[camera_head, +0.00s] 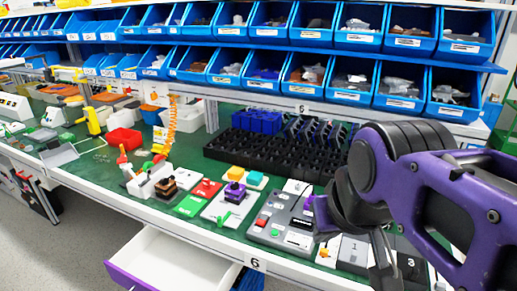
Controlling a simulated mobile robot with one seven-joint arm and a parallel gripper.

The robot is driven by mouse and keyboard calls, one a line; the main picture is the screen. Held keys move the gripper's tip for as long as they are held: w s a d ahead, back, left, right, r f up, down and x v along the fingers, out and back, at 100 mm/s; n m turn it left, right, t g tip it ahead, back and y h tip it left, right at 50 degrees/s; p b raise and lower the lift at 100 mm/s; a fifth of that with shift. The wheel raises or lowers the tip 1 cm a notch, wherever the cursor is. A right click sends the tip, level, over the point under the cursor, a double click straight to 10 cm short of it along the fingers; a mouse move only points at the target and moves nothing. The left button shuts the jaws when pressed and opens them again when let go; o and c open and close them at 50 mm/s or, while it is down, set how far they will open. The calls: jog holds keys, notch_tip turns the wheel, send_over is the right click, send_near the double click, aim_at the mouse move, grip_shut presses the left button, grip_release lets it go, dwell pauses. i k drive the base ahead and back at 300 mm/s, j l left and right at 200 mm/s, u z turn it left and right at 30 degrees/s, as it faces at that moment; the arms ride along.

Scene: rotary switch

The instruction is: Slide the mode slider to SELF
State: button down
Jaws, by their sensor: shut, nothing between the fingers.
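My gripper (384,262) hangs at the right, pointing down over the front of the green bench, with its fingers shut and empty. My purple and black arm reaches in from the right edge. A grey control panel (270,236) with red, green, white and purple parts lies on the bench just left of my gripper. More panel surface with the numbers 1 and 3 (354,247) shows behind and beside my fingers, partly covered by them. The mode slider and the SELF label are too small or hidden to make out.
A black slotted rack (245,150) stands behind the panels. Small switch boxes, including a red and green panel (198,197), sit to the left. Blue bins (357,85) line the shelves at the back. A white drawer (170,262) is open below the bench front.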

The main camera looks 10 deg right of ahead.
aim_at(303, 242)
jog(key=l, duration=0.2)
jog(key=j+z, duration=0.4)
jog(key=i+j+z, duration=0.1)
jog(key=i, duration=0.25)
jog(key=k+l+z, duration=0.1)
jog(key=k+l, duration=0.45)
jog(key=i+j+z, duration=0.3)
jog(key=j, duration=0.15)
jog(key=i+j+u, duration=0.2)
jog(key=u, duration=0.2)
